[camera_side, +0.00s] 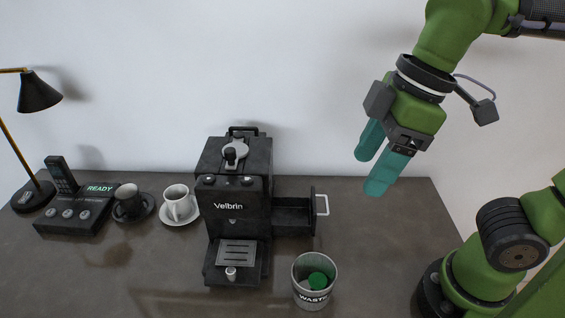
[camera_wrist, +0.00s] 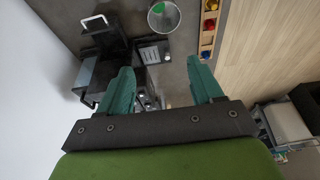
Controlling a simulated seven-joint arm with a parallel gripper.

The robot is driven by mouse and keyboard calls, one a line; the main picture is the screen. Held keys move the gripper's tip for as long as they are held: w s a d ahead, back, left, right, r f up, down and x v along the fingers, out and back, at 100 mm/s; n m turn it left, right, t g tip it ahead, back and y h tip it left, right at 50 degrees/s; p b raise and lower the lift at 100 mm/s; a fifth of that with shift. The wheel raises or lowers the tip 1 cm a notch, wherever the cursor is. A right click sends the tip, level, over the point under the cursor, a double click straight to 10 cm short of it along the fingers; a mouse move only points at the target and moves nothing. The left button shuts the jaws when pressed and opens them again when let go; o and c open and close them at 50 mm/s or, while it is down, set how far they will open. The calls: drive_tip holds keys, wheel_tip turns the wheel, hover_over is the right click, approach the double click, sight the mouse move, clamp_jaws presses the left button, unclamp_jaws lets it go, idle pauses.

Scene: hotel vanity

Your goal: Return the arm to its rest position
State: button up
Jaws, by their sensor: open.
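My gripper (camera_side: 374,168) hangs in the air above the right part of the vanity top, clear of everything on it. Its two teal fingers are apart with nothing between them. In the wrist view the same fingers (camera_wrist: 166,92) are spread, with the counter and the coffee machine (camera_wrist: 105,62) seen far below. In the side view the black coffee machine (camera_side: 236,190) stands to the left of and below my gripper. Its side drawer (camera_side: 294,215) is pulled out to the right and looks empty.
A waste bin (camera_side: 314,292) holding a green item (camera_side: 317,281) stands before the drawer. A wooden holder with coloured capsules (camera_wrist: 208,28) shows in the wrist view.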

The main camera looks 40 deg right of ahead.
drive_tip(key=shift+d+r, duration=0.1)
drive_tip(key=shift+r, duration=0.25)
drive_tip(key=w+d+f+m+t, duration=0.2)
drive_tip(key=d+f+m, duration=0.1)
drive_tip(key=d+m, duration=0.2)
drive_tip(key=w+d+f+m+t, duration=0.2)
drive_tip(key=d+m, duration=0.3)
drive_tip(key=m, duration=0.3)
drive_tip(key=shift+w+f+t, duration=0.35)
drive_tip(key=shift+f+t, duration=0.05)
drive_tip(key=shift+f, duration=0.05)
drive_tip(key=shift+c, duration=0.5)
